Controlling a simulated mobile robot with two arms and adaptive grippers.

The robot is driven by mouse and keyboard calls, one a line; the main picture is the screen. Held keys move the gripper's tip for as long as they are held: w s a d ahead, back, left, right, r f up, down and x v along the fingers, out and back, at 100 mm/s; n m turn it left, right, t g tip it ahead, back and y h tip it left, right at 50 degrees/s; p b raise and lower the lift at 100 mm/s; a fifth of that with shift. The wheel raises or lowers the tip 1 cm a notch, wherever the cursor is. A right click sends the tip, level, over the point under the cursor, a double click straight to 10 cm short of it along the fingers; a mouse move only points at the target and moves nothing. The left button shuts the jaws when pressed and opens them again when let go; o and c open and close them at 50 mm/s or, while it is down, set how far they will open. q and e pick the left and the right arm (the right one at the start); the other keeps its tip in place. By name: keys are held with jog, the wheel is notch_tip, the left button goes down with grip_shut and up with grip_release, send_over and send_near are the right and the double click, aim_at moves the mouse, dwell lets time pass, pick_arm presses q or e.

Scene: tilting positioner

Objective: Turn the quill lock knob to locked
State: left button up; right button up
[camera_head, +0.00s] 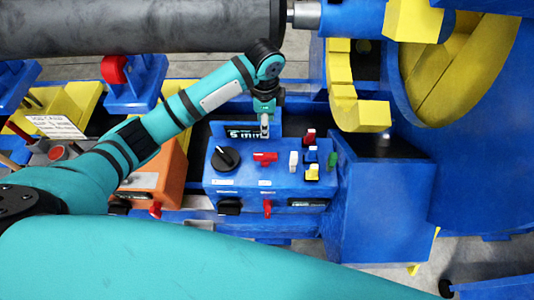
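A blue control box (238,186) sits in the middle of the view. Its top carries a round black knob (225,158) with a pale pointer mark, and a red handle (265,157) to the right of it. The labels are too small to read, so I cannot tell which control is the quill lock knob. My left gripper (264,128) points down at the back edge of the box, beside a dark display (243,133) that reads "5 mm". It is above and behind the red handle and seems apart from it. Its fingers are too small to judge. My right gripper is out of view.
Several small white, red, blue, green and yellow switches (312,172) stand on the box's right. A yellow hook-shaped bracket (347,95) and a large blue and yellow machine are to the right. A dark cylinder (140,24) spans the upper left. An orange box (160,180) stands left.

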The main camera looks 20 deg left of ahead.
aim_at(266, 155)
pick_arm(q)
notch_tip(266, 155, down, 16)
jog(key=shift+f+p, duration=0.2)
jog(key=shift+p, duration=0.15)
jog(key=shift+f, duration=0.45)
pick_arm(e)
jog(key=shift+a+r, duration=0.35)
pick_arm(q)
grip_shut()
